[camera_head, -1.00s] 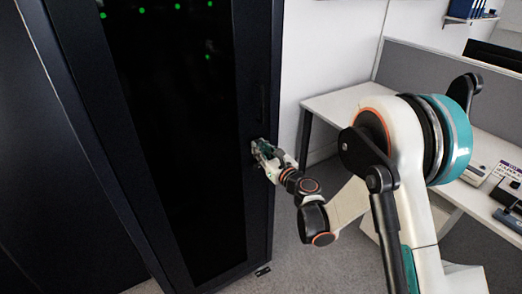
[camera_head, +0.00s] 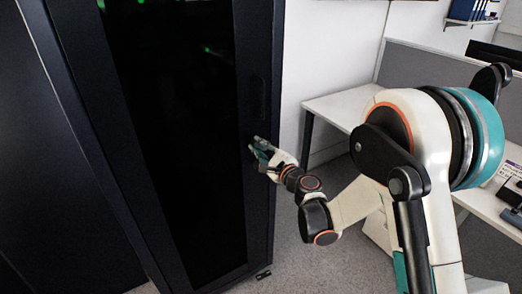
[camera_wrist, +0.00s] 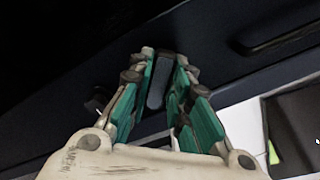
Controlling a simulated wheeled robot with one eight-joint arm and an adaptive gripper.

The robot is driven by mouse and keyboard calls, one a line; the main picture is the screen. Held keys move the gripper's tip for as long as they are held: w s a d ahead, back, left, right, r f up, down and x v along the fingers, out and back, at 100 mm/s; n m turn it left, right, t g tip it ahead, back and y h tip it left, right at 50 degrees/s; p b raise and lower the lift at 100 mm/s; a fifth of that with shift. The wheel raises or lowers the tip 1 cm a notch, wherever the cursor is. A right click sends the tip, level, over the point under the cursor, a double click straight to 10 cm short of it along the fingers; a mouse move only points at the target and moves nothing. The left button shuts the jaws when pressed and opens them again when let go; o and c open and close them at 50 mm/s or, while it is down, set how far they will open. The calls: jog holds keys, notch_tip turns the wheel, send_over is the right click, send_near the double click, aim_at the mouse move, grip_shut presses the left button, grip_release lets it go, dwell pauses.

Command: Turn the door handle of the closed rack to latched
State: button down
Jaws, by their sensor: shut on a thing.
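The tall dark rack (camera_head: 85,90) stands closed on the left, with a black door panel (camera_head: 185,160) in a dark frame. My gripper (camera_head: 262,150) is at the right edge of the door, about halfway up. In the wrist view my gripper (camera_wrist: 162,75) has its two green fingers on either side of a grey door handle (camera_wrist: 160,80) and is shut on it. The fingers hide part of the handle. In the head view my gripper covers the handle, so its exact angle is hard to tell there.
A white desk (camera_head: 345,105) with a grey partition (camera_head: 430,75) stands to the right of the rack. Grey carpet (camera_head: 290,255) lies open between them.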

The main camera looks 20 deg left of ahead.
jog(key=n+b, duration=0.1)
jog(key=n, duration=0.3)
jog(key=shift+f+n, duration=0.15)
jog(key=shift+n, duration=0.15)
jog(key=shift+s+a+n+b, duration=0.1)
jog(key=shift+n+b, duration=0.35)
jog(key=shift+n, duration=1.25)
jog(key=shift+f+n, duration=0.1)
jog(key=shift+n, duration=0.2)
jog(key=c, duration=1.5)
grip_release()
jog(key=v, duration=1.2)
